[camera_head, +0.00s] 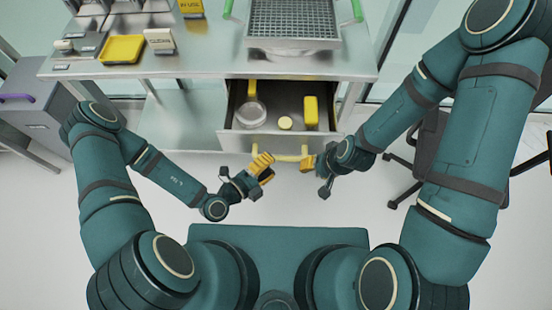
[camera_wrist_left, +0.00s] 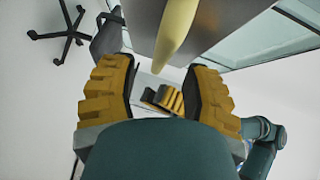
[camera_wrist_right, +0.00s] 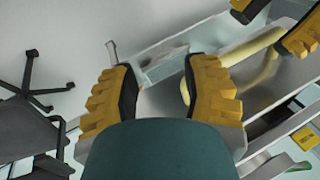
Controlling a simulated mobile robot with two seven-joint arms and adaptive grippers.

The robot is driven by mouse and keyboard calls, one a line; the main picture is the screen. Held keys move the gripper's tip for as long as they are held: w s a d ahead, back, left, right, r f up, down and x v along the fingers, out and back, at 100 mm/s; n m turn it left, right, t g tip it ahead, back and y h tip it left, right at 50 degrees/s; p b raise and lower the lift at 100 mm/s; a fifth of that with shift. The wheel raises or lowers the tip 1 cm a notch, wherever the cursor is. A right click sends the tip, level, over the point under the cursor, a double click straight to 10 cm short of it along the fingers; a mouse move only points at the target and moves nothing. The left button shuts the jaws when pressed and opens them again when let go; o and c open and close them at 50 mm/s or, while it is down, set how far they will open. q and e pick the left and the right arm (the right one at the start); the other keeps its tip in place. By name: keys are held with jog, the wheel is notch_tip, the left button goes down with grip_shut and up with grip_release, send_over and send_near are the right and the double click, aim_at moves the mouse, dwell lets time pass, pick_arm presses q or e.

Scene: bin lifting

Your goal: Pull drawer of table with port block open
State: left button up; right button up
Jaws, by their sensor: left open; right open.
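The drawer (camera_head: 235,135) under the metal table (camera_head: 205,66) stands open, with a pale yellow bar handle (camera_head: 291,157) on its front. My left gripper (camera_head: 264,165) is open at the left end of the handle. In the left wrist view the handle (camera_wrist_left: 177,35) comes down between its spread fingers. My right gripper (camera_head: 309,163) is open at the right end. In the right wrist view the handle (camera_wrist_right: 250,55) runs behind one finger; whether the fingers touch it I cannot tell. No port block is clearly identifiable.
The drawer holds a pan-like piece (camera_head: 251,113), a round yellow piece (camera_head: 285,123) and a yellow block (camera_head: 311,112). A wire basket (camera_head: 293,22) with green handles and a yellow tray (camera_head: 121,49) are on the table. A dark chair (camera_head: 428,150) stands at right.

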pick_arm(q)
jog(key=v, duration=0.3)
jog(key=shift+s+a, duration=0.2)
jog(key=shift+s, duration=0.05)
jog(key=shift+r, duration=0.1)
